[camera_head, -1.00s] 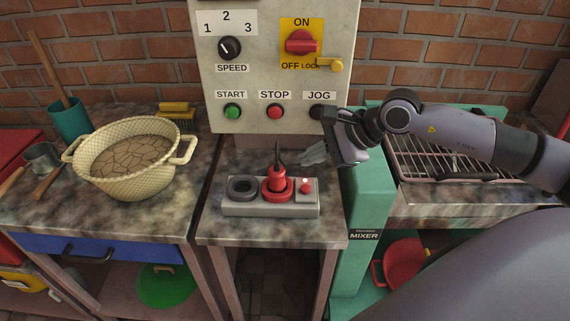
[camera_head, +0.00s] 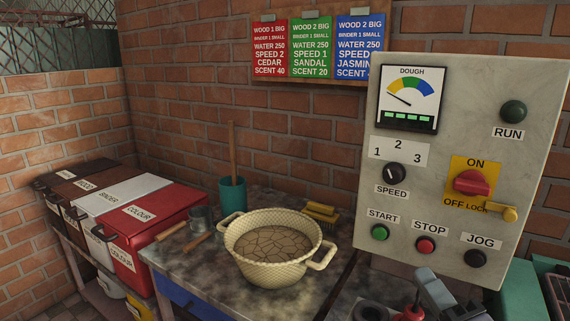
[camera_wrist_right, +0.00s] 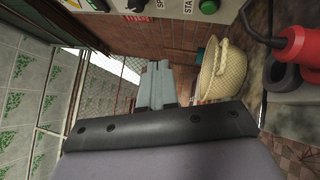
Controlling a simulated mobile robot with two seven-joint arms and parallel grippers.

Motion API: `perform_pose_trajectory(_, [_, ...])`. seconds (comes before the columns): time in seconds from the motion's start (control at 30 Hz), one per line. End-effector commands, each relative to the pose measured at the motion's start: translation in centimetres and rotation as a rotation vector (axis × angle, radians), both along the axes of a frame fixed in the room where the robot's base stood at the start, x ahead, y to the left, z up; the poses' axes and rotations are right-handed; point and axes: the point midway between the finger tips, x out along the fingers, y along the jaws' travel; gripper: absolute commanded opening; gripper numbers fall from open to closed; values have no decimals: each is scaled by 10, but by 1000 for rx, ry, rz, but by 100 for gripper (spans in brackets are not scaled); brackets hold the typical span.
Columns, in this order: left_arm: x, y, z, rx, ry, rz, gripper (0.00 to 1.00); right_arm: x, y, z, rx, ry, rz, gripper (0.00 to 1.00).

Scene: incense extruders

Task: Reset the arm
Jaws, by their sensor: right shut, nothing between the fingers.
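My right gripper (camera_head: 428,281) shows at the bottom right of the head view, below the STOP and JOG buttons and just right of a red-topped device (camera_head: 408,314) that is cut off by the frame edge. In the wrist view, its pale grey fingers (camera_wrist_right: 157,70) are together with nothing between them, and they touch nothing that I can see. Most of my right arm is outside the head view. My left arm and gripper show in neither view.
The control panel (camera_head: 458,150) stands behind my right gripper. A cream woven pot (camera_head: 262,277) of cracked brown dough sits on the worktop, with a teal cup (camera_head: 231,193) and yellow brush (camera_head: 321,212) behind. Several lidded bins, including the red COLOUR bin (camera_head: 160,222), stand at the left.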

Motion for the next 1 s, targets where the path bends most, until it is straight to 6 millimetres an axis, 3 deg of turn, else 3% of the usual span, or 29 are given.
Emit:
perform_pose_trajectory(0.2, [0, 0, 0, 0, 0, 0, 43, -34, -44, -88, 617, 434, -321, 0])
perform_pose_trajectory(0.3, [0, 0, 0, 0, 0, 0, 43, -67, -51, -134, 852, 638, -476, 0])
perform_pose_trajectory(0.43, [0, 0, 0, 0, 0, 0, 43, -112, -48, -178, 1073, 860, -649, 0])
perform_pose_trajectory(0.6, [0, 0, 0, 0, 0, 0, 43, -165, -34, -212, 1255, 1081, -824, 0])
perform_pose_trajectory(0.83, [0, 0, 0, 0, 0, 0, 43, -230, -10, -234, 1419, 1334, -1024, 0])
perform_pose_trajectory(1.0, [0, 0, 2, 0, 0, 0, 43, -213, -7, -247, 1444, 1293, -948, 0])
